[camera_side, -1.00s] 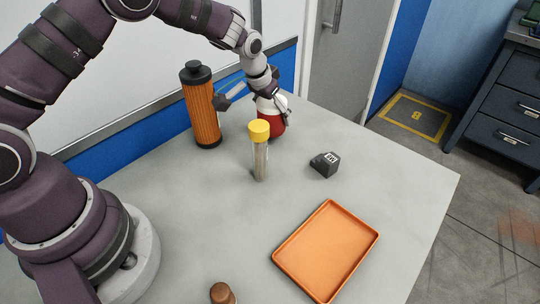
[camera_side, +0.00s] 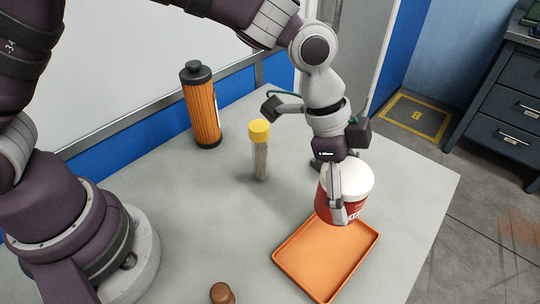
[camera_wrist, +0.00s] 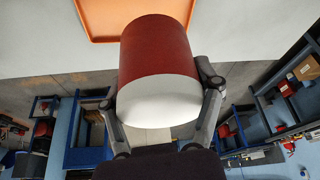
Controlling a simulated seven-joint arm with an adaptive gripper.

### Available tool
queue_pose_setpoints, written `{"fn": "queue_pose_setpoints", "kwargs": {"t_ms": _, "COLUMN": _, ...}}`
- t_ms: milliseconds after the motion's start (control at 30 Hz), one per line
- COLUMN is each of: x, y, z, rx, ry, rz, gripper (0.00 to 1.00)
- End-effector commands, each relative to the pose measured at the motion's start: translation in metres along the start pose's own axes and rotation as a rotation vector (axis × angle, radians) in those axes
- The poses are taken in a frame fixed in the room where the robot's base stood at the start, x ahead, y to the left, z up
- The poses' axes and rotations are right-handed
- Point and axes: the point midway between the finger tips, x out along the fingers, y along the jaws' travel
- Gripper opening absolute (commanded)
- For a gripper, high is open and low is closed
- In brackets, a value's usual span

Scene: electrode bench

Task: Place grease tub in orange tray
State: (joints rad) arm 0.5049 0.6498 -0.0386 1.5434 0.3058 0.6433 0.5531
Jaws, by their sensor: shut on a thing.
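The grease tub (camera_side: 350,184) is red with a white lid and is tilted a little in the side view. My gripper (camera_side: 340,205) is shut on it and holds it above the far end of the orange tray (camera_side: 312,278).
An orange bottle with a black cap (camera_side: 204,110) and a yellow-capped tube (camera_side: 260,155) stand upright on the grey table (camera_side: 190,220). A brown object (camera_side: 222,293) is at the near edge. The dark block is mostly hidden behind my gripper.

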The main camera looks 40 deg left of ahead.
Motion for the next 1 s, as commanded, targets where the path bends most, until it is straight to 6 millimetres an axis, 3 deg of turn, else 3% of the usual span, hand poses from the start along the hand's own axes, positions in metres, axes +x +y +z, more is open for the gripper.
{"fn": "queue_pose_setpoints", "kwargs": {"t_ms": 133, "x": 0.011, "y": 0.020, "z": -0.005, "rx": 0.096, "ry": 0.007, "rz": 0.041, "gripper": 0.25}}
{"fn": "queue_pose_setpoints", "kwargs": {"t_ms": 500, "x": 0.075, "y": 0.021, "z": 0.022, "rx": 0.099, "ry": 0.006, "rz": 0.042, "gripper": 0.25}}
{"fn": "queue_pose_setpoints", "kwargs": {"t_ms": 867, "x": 0.080, "y": 0.020, "z": 0.023, "rx": 0.099, "ry": 0.009, "rz": 0.040, "gripper": 0.25}}
{"fn": "queue_pose_setpoints", "kwargs": {"t_ms": 900, "x": 0.080, "y": 0.020, "z": 0.023, "rx": 0.098, "ry": 0.009, "rz": 0.040, "gripper": 0.70}}
{"fn": "queue_pose_setpoints", "kwargs": {"t_ms": 1000, "x": 0.080, "y": 0.020, "z": 0.023, "rx": 0.098, "ry": 0.009, "rz": 0.039, "gripper": 0.83}}
